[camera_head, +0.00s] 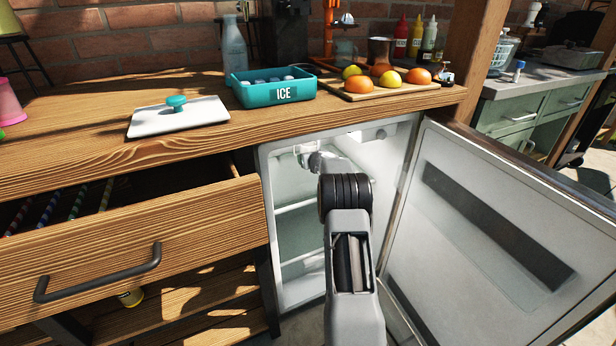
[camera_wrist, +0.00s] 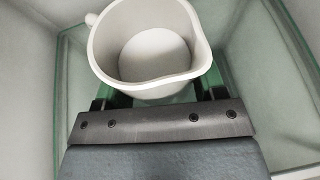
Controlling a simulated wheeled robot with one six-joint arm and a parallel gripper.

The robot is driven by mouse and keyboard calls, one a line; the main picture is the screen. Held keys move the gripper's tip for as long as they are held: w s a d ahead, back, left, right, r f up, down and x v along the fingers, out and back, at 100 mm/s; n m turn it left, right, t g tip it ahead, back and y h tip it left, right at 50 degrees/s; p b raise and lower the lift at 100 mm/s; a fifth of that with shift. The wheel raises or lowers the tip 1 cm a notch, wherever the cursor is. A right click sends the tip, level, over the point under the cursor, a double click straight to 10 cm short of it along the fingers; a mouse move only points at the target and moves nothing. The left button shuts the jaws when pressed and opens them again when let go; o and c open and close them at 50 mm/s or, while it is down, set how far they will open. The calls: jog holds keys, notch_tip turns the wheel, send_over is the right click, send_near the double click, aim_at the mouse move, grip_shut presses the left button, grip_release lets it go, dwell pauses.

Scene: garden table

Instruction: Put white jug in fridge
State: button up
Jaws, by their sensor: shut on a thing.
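The white jug (camera_wrist: 150,84) fills the upper middle of the wrist view, upright, with its open mouth towards the camera and its handle at the upper left. My gripper (camera_wrist: 160,98) is shut on the jug's near side. The jug is over a glass shelf (camera_wrist: 265,90) inside the fridge; I cannot tell whether it touches the shelf. In the head view the fridge (camera_head: 294,190) stands open under the counter, and my arm reaches into its upper part. The jug and my fingers are mostly hidden there behind my arm.
The fridge door (camera_head: 480,270) is swung wide to the right. An open wooden drawer (camera_head: 160,240) juts out at the left. The counter above holds a teal ice box (camera_head: 245,100), a white lid (camera_head: 165,124) and a fruit board (camera_head: 410,91). Lower fridge shelves look empty.

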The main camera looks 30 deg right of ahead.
aim_at(309, 176)
jog(key=shift+f+b, duration=1.7)
jog(key=shift+f, duration=1.15)
jog(key=shift+r, duration=0.1)
jog(key=o, duration=0.6)
jog(key=shift+f, duration=0.2)
jog(key=o, duration=0.5)
jog(key=shift+r, duration=0.1)
